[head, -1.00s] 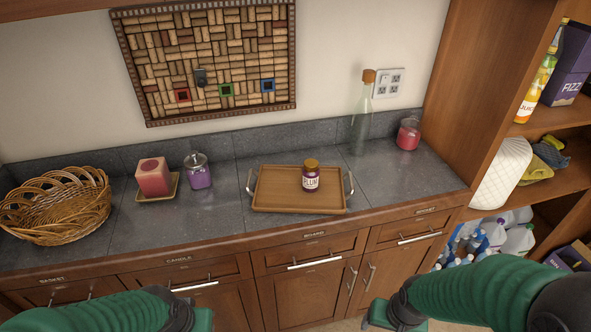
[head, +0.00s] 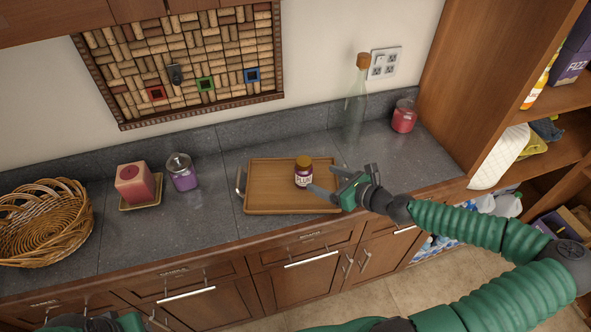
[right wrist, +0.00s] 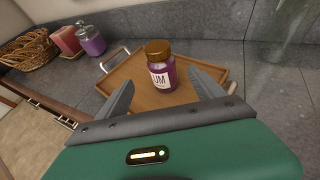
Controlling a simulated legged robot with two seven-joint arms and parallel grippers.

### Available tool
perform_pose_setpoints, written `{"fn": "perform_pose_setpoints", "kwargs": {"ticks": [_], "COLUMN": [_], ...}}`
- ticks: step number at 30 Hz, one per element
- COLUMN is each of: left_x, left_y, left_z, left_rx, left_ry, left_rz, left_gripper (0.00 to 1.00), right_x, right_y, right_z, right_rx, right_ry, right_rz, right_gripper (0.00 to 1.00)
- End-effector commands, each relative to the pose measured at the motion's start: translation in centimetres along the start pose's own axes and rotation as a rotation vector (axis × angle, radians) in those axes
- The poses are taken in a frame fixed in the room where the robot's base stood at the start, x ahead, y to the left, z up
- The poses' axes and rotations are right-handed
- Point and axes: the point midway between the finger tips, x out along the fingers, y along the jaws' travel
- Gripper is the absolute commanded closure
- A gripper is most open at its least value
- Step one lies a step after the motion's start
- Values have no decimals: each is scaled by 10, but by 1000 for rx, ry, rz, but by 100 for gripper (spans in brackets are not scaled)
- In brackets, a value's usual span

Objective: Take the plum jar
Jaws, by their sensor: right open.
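The plum jar (head: 303,172) is a small purple jar with a gold-brown lid and a white label. It stands upright on the wooden tray (head: 262,200) on the counter. In the right wrist view the jar (right wrist: 160,68) stands ahead, between the lines of the two fingers. My right gripper (head: 321,180) is open and empty just right of the jar, over the tray's right end. Its fingers also show spread in the right wrist view (right wrist: 164,88). Part of my left arm shows at the bottom left of the head view, but I cannot make out its fingers.
A pink candle (head: 134,184), a glass jar with purple contents (head: 182,172) and a wicker basket (head: 42,225) stand left of the tray. A tall glass bottle (head: 355,108) and a red jar candle (head: 404,117) stand behind to the right. Shelves stand at the far right.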

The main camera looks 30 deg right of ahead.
Motion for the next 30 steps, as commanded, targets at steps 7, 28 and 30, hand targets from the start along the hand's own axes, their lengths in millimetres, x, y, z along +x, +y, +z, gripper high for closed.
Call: {"fn": "perform_pose_setpoints", "kwargs": {"ticks": [7,28,30], "left_x": [-6,-18,-18], "left_y": [0,0,0], "left_z": [-1,-4,-4], "left_rx": [0,0,0], "left_ry": [0,0,0], "left_rz": [0,0,0], "left_gripper": [64,64,64], "right_x": [64,134,133], "right_y": [-1,-3,-3], "right_z": [-1,-8,-8], "right_rx": [0,-1,-1], "right_ry": [2,4,3], "right_rz": [5,3,3], "right_gripper": [23,23,30]}}
